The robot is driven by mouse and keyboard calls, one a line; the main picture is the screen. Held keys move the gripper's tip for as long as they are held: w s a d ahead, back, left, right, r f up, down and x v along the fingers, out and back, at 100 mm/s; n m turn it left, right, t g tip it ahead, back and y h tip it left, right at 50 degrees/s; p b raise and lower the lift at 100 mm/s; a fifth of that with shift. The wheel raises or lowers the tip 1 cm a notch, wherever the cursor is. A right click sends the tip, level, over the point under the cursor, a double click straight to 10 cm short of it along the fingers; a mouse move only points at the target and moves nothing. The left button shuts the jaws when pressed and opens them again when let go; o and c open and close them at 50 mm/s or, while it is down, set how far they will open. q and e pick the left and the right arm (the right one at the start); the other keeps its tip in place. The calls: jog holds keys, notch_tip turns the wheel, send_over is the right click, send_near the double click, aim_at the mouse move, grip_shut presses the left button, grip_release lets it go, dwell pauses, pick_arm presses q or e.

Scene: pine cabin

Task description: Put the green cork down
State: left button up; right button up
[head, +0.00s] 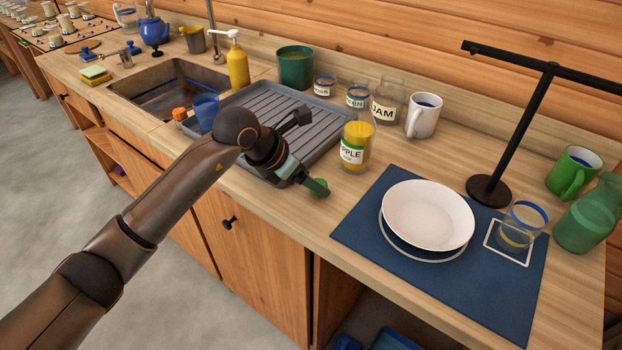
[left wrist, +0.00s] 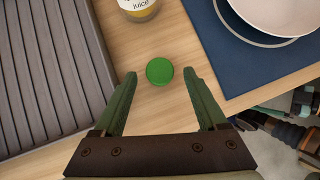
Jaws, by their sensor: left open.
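The green cork (left wrist: 159,71) shows as a round green disc in the left wrist view. It appears to rest on the wooden counter between the drying rack and the blue mat, near the front edge. My left gripper (left wrist: 160,76) is open, with its fingertips on either side of the cork and a gap on both sides. In the head view, my left gripper (head: 306,183) reaches low over the counter edge, and the cork (head: 321,181) is partly hidden behind a finger.
The grey drying rack (head: 318,118) lies left of the cork. The yellow apple juice jar (head: 356,147) stands just behind it. The blue mat (head: 360,235) with a white plate (head: 428,214) is on the right. A black stand (head: 489,189) rises beyond the mat.

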pick_arm(q)
jog(key=v, duration=1.1)
jog(key=s+d+r+n+g+h, duration=0.2)
jog(key=s+d+n+h, duration=0.5)
jog(key=s+d+h, duration=0.5)
jog(key=w+a+f+n+t+y, duration=0.3)
jog(key=a+f+n+t+y, duration=0.35)
jog(key=n, duration=0.75)
jog(key=w+a+f+n+t+y, duration=0.35)
jog(key=a+f+n+t, duration=0.6)
jog(key=n, duration=0.45)
jog(key=s+a+f+n+g+y, duration=0.2)
jog(key=s+f+n+g, duration=0.2)
jog(key=s+f, duration=0.4)
jog(key=s+a+f+n+g+y, duration=0.3)
jog(key=s+f+n+g, duration=0.2)
jog(key=s+f, duration=0.4)
notch_tip(320, 180, down, 5)
jog(key=shift+f, duration=0.1)
jog(key=shift+s, duration=0.15)
